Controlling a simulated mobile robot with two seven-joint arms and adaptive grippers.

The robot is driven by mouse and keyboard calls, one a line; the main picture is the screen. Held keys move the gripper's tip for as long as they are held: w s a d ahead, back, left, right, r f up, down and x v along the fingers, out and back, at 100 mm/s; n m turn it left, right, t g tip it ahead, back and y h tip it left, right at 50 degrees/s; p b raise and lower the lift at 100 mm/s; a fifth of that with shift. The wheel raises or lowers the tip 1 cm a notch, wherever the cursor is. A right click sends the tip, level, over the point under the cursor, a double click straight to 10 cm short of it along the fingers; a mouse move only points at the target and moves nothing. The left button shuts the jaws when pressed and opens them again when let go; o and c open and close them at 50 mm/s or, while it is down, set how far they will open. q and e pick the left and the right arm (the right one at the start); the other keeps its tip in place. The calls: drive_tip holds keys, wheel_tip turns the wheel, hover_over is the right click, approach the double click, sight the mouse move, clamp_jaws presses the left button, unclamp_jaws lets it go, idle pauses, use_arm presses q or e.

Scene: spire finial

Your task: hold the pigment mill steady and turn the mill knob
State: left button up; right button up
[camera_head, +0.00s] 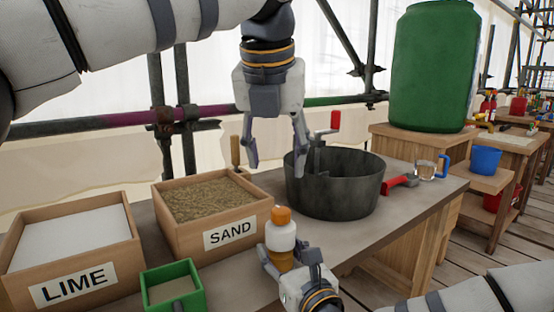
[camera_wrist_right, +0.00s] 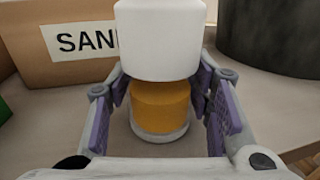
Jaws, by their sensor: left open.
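The pigment mill (camera_head: 281,237) stands upright at the table's front edge, with a white upper body over an orange lower part. Its orange mill knob (camera_head: 281,215) is on top. In the right wrist view the mill (camera_wrist_right: 160,105) fills the middle; its knob is out of frame. My right gripper (camera_head: 288,262) is low around the mill, a finger on each side. The right wrist view shows its pads (camera_wrist_right: 165,95) with a small gap beside the orange part. My left gripper (camera_head: 276,160) points down, open and empty, above and behind the mill, near the bucket.
A sand box (camera_head: 232,237), a lime box (camera_head: 85,287) and a green tray (camera_head: 172,290) stand left of the mill. A dark bucket (camera_head: 335,190) with a red-handled crank (camera_head: 334,122) stands behind right.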

drive_tip(key=o, duration=0.4)
